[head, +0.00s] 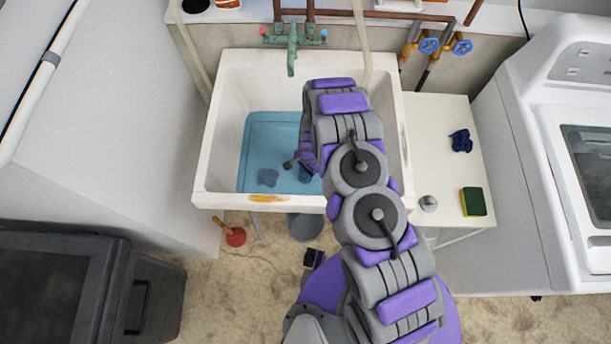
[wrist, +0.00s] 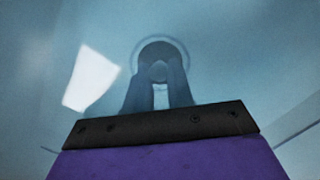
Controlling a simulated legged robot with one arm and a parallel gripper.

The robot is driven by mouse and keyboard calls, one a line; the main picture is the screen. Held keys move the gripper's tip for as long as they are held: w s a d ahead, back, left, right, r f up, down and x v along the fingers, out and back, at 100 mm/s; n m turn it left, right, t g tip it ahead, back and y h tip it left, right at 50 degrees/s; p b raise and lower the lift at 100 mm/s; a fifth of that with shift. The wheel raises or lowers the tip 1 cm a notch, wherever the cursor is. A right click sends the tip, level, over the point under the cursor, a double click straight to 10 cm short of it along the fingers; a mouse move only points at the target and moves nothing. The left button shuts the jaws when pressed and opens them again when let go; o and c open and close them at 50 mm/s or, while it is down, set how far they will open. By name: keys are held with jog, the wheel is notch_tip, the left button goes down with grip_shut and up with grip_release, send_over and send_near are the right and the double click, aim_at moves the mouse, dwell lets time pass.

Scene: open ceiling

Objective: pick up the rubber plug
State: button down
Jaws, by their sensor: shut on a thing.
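The rubber plug (wrist: 158,50) shows in the wrist view as a dark round shape under blue water, with a paler ring around it. My gripper (wrist: 159,72) reaches down into the water, and its two dark fingers are closed on the plug. Whether the plug is still seated in the drain I cannot tell. In the head view the white sink (head: 214,160) holds blue water (head: 262,150), and my arm reaches over its front rim. The arm hides the plug and the fingertips there.
A green tap (head: 292,55) stands over the sink's back. A green and yellow sponge (head: 473,202) and a dark blue cloth (head: 461,140) lie on the right counter. A red plunger (head: 235,237) is on the floor.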

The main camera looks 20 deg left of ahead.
notch_tip(320, 180, up, 10)
jog(key=p, duration=0.2)
dwell(0.5)
jog(key=shift+p, duration=0.3)
